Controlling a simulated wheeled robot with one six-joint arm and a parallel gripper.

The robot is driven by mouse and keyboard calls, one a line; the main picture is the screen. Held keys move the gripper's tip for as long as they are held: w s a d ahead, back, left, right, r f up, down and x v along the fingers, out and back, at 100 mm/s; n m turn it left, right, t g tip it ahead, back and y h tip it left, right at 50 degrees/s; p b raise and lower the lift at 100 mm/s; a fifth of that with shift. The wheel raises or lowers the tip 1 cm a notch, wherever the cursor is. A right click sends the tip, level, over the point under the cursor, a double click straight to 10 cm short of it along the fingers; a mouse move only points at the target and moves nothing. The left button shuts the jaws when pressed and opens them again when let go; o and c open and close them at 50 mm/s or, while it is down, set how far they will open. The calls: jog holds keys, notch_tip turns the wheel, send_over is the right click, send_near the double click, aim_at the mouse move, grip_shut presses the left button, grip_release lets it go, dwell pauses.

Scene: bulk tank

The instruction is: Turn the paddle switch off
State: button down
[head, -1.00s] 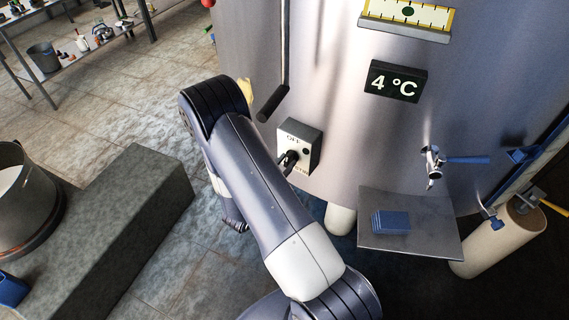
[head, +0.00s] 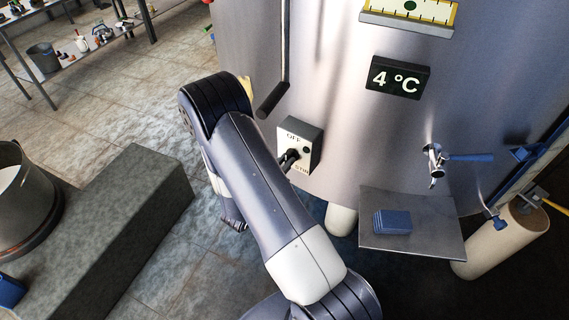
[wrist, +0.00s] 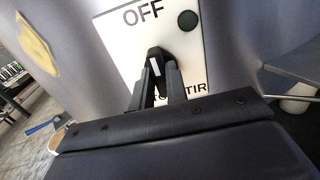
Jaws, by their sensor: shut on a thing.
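The paddle switch is a black paddle (wrist: 157,62) with a white mark, on a white plate (wrist: 214,50) on the tank's front. The plate reads OFF at the top and STIR, partly covered, at the bottom. The switch box (head: 313,145) also shows in the head view, just right of my arm. My gripper (wrist: 158,82) is shut on the paddle, one dark finger on each side of it. In the head view my arm hides most of the gripper. The paddle's exact angle is hard to tell.
A dark-ended pipe (head: 272,101) hangs just above left of the box. A tap (head: 435,160) and a metal shelf (head: 432,241) with a blue block (head: 392,221) are to the right. A dark grey block (head: 125,210) stands on the floor at left.

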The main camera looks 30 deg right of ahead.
jog(key=c, duration=1.4)
grip_release()
jog(key=b+v, duration=0.2)
jog(key=v, duration=0.9)
jog(key=shift+w+d, duration=0.1)
jog(key=shift+d, duration=0.05)
jog(key=p+x, duration=0.2)
jog(key=x, duration=0.8)
jog(key=shift+w+d, duration=0.1)
jog(key=shift+d, duration=0.15)
jog(key=shift+w+d, duration=0.1)
jog(key=shift+d, duration=0.05)
jog(key=shift+m+p, duration=0.3)
